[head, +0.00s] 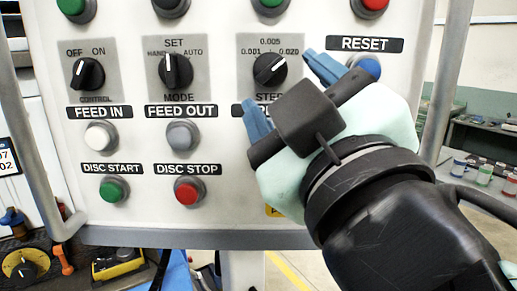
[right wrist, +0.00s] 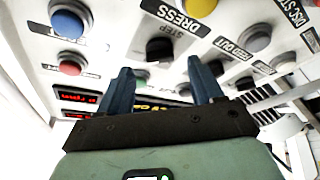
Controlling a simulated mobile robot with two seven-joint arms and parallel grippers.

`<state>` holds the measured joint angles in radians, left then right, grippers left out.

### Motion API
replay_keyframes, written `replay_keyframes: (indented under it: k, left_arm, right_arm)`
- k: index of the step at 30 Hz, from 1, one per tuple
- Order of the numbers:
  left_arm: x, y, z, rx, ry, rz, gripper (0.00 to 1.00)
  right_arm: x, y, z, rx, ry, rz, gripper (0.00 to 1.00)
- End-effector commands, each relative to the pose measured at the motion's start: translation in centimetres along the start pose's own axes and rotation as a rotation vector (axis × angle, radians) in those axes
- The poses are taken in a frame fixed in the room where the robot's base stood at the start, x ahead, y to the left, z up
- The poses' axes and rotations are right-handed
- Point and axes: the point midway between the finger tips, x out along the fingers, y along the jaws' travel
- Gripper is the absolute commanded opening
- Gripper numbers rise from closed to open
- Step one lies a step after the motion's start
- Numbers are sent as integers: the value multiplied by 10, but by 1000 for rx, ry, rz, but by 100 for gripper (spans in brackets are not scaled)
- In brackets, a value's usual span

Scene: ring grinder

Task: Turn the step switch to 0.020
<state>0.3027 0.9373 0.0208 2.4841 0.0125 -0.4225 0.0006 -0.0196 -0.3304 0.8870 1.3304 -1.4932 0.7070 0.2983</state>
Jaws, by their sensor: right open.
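The step switch (head: 269,68) is a black rotary knob on a grey plate marked 0.001, 0.005 and 0.020. Its white mark seems to point up and to the right, on the 0.020 side, though it is small. My right gripper (head: 291,94) is open, with blue fingers, in front of the panel just below and right of the knob. One finger covers part of the STEP label. In the right wrist view the step knob (right wrist: 158,50) shows beyond and between the open fingertips (right wrist: 160,72), with no visible contact. My left gripper is not in view.
The mode switch (head: 175,71) and control switch (head: 87,74) sit left of it. The blue reset button (head: 364,67) is close to the right finger. Several push buttons, such as the feed out button (head: 182,135), lie below. A metal rail (head: 447,75) runs along the panel's right side.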

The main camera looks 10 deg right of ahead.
Motion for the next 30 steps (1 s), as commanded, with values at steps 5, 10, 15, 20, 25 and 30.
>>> replay_keyframes:
  k: [5,10,15,20,25,30]
  left_arm:
    - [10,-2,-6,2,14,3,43]
    - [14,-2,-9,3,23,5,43]
    - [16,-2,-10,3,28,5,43]
    - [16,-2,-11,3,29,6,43]
    - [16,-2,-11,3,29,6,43]
    - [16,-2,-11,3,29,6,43]
  right_arm:
    - [-45,-1,1,-1,4,3,66]
    - [-77,0,1,0,1,2,66]
    - [-94,0,0,1,1,0,66]
    - [-98,0,0,1,0,0,66]
    - [-98,0,0,1,0,0,66]
    - [-98,0,0,1,1,0,66]
